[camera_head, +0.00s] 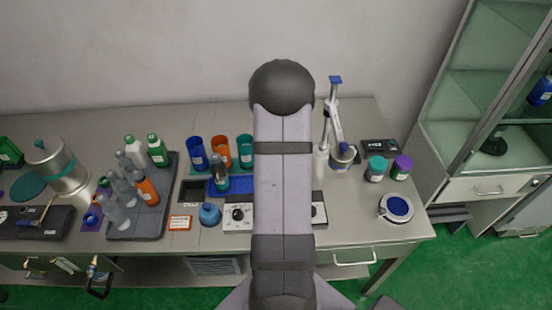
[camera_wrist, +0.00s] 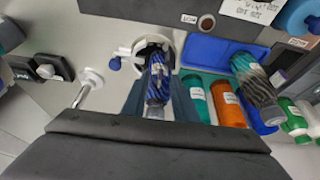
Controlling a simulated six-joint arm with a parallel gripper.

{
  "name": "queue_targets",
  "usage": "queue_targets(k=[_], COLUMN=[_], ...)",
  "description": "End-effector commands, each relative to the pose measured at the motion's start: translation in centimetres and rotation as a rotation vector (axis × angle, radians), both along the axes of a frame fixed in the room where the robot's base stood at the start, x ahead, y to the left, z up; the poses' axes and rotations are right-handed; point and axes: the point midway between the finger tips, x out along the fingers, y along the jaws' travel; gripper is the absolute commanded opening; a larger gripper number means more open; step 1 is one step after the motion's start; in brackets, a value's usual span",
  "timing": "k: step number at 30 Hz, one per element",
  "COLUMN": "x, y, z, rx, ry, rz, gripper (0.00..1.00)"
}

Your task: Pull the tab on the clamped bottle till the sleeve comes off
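In the wrist view a bottle in a blue and dark striped sleeve (camera_wrist: 158,76) sits with one end in a white ring clamp (camera_wrist: 170,42) that has a blue knob. A small pale label shows on the sleeve; I cannot make out the tab. My gripper (camera_wrist: 156,100) has its two dark fingers apart, one on each side of the bottle in the picture. I cannot tell whether they touch it. In the head view my arm hides the gripper and the clamped bottle.
A second striped bottle (camera_wrist: 255,82) stands on a blue tray, near teal (camera_wrist: 195,92) and orange (camera_wrist: 228,105) cups. In the head view a jointed stand (camera_head: 335,120), two lidded jars (camera_head: 376,169) and a round blue-topped device (camera_head: 396,207) are right of my arm. A grey tray (camera_head: 150,220) holds several bottles.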

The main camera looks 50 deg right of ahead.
Motion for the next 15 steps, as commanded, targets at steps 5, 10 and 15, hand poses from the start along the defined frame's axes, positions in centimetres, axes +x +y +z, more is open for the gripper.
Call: queue_targets(k=[5, 10, 15], x=[0.12, 0.13, 0.12], y=[-0.1, -0.11, -0.12], z=[-0.4, -0.42, -0.41], rx=[0.0, -0.001, -0.001], ry=[0.0, -0.001, -0.001], rz=[0.0, 0.0, 0.0], gripper=[0.26, 0.26, 0.0])
